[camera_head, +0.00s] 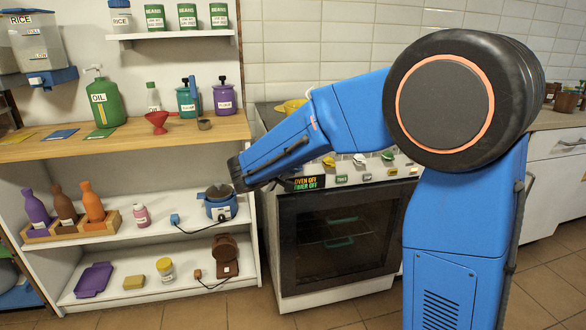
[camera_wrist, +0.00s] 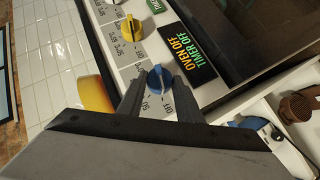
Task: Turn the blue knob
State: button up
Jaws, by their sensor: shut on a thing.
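The blue knob (camera_wrist: 158,80) sits on the white oven panel in the wrist view, beside a printed dial with "OFF" and "50" close to it. My gripper (camera_wrist: 160,88) has one dark finger on each side of the knob and is shut on it. Where the knob points is hard to tell. In the head view my gripper (camera_head: 240,172) is at the left front edge of the oven (camera_head: 338,238). The blue knob is hidden there behind my arm.
A display (camera_wrist: 187,55) next to the knob reads "OVEN OFF, TIMER OFF". A yellow knob (camera_wrist: 133,27) is further along the panel. White shelves (camera_head: 80,248) with bottles and a blue cooker (camera_head: 220,203) stand close on the left. The floor before the oven is clear.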

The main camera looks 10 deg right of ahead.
jog(key=o, duration=1)
jog(key=shift+o, duration=0.2)
jog(key=shift+a, duration=0.1)
jog(key=v, duration=1.7)
jog(key=shift+s, duration=0.1)
